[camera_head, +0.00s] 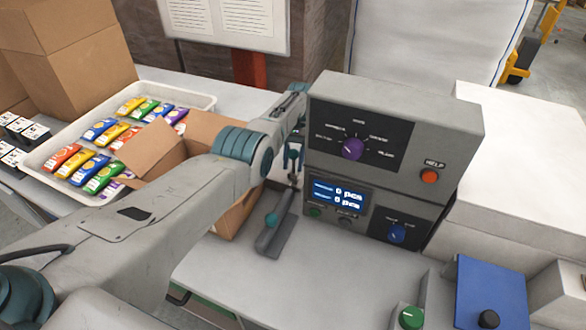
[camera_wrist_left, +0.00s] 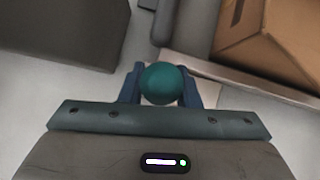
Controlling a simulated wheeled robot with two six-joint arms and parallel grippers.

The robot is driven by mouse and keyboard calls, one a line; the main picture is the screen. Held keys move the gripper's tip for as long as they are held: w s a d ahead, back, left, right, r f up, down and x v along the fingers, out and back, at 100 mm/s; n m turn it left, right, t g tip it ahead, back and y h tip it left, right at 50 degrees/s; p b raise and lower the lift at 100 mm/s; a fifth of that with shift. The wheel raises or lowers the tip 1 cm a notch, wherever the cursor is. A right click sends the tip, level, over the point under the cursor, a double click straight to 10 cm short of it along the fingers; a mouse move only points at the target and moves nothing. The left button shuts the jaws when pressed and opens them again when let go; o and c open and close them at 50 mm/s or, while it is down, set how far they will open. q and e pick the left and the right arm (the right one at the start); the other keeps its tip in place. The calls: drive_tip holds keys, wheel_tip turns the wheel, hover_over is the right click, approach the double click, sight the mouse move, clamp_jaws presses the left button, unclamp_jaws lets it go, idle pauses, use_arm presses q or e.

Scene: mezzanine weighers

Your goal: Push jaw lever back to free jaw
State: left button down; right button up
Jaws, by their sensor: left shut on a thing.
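My left gripper (camera_head: 292,160) is beside the left side of the grey weigher cabinet (camera_head: 455,115). In the left wrist view a round teal knob (camera_wrist_left: 161,83) sits between the two fingers, and the gripper is shut on it. In the head view the held knob is hard to make out. Which part is the jaw lever, I cannot tell for sure. My right gripper is not in view.
An open cardboard box (camera_head: 238,215) stands left of the bar, partly behind my arm. A white tray (camera_head: 200,100) of coloured packets is further left. A green button (camera_head: 411,317) and a blue block (camera_head: 485,285) are at front right. The table between is clear.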

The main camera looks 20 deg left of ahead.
use_arm(q)
drive_tip(key=shift+w+r, duration=0.1)
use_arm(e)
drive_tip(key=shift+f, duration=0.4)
use_arm(q)
drive_tip(key=c, duration=1.1)
unclamp_jaws()
drive_tip(key=shift+c, duration=0.2)
drive_tip(key=shift+r, duration=0.1)
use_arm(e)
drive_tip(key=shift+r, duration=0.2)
